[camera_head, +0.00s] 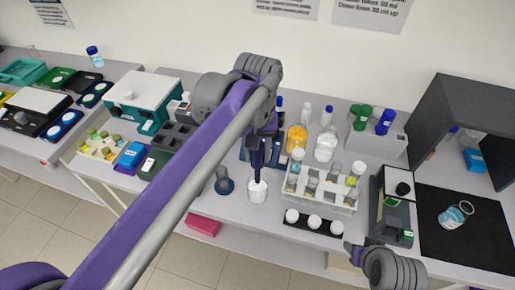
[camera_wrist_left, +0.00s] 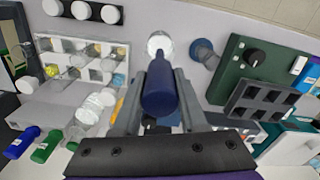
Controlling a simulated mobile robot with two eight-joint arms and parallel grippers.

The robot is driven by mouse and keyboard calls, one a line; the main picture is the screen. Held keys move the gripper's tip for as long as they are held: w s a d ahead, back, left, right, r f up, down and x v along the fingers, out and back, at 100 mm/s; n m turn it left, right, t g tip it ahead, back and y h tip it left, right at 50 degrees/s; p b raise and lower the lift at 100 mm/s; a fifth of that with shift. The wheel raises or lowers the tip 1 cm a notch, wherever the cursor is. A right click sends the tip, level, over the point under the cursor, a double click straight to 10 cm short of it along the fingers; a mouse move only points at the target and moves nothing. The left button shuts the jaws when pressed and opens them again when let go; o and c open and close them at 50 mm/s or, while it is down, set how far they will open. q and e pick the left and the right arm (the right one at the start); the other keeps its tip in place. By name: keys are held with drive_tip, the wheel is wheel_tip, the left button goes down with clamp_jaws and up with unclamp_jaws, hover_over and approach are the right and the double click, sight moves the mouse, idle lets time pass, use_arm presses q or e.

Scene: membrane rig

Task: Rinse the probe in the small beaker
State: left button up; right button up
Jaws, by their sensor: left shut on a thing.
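My left gripper (camera_head: 262,150) is shut on the dark blue probe (camera_head: 256,160), which points down. The probe also shows between the fingers in the left wrist view (camera_wrist_left: 159,92). The small whitish beaker (camera_head: 257,191) stands on the bench directly below it, and it shows beyond the probe's end in the left wrist view (camera_wrist_left: 160,42). The probe's lower end is at or over the beaker's mouth; I cannot tell how far it reaches inside.
A dark blue round holder (camera_head: 224,186) stands left of the beaker. A white rack of vials (camera_head: 320,197) and a black strip with white-capped jars (camera_head: 313,223) stand to the right. Bottles (camera_head: 297,138) stand behind. A dark mat (camera_head: 465,240) lies far right.

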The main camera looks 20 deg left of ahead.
sight(257, 169)
use_arm(q)
drive_tip(key=shift+f+b, duration=1.55)
drive_tip(key=shift+f, duration=1.9)
use_arm(e)
drive_tip(key=shift+s+f, duration=0.3)
drive_tip(key=shift+f, duration=0.5)
drive_tip(key=shift+s+f, duration=0.35)
drive_tip(key=shift+f, duration=0.45)
drive_tip(key=shift+s+f, duration=0.3)
drive_tip(key=shift+f, duration=0.5)
use_arm(q)
drive_tip(key=shift+r, duration=0.15)
use_arm(e)
drive_tip(key=shift+r, duration=0.1)
